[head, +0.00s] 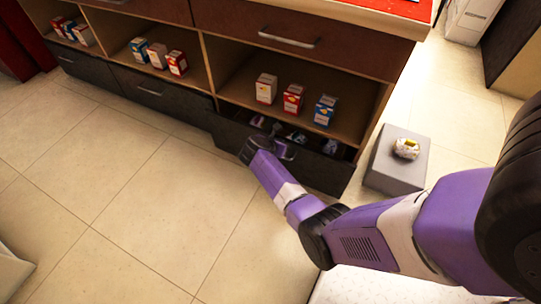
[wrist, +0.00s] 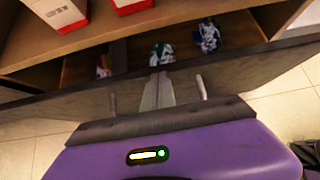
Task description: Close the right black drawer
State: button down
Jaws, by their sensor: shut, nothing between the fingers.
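The right black drawer (head: 322,176) is the lowest one at the right end of the cabinet. It stands pulled out, with its open top showing small packets inside. Its dark front (wrist: 245,75) spans the wrist view. My gripper (head: 262,150) is at the drawer's front in the head view. In the wrist view the fingers (wrist: 158,92) are shut and empty, pointing at the drawer front between two pale handle ends. I cannot tell whether the fingertips touch the front.
Small boxes (head: 293,98) stand on the shelf above the drawer. The neighbouring black drawer (head: 160,95) to the left is shut. A grey block (head: 394,174) with a wrapped item (head: 406,148) on it stands on the floor to the right. Tiled floor in front is clear.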

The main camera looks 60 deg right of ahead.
jog(key=d, duration=0.7)
jog(key=shift+b, duration=0.45)
jog(key=shift+w+d+r, duration=0.1)
jog(key=shift+d, duration=0.05)
jog(key=a+p, duration=0.2)
jog(key=a, duration=0.2)
jog(key=shift+r+p, duration=0.15)
jog(key=shift+p, duration=0.15)
jog(key=p+v, duration=0.5)
jog(key=v, duration=0.5)
jog(key=shift+a+f, duration=0.3)
jog(key=shift+a, duration=0.05)
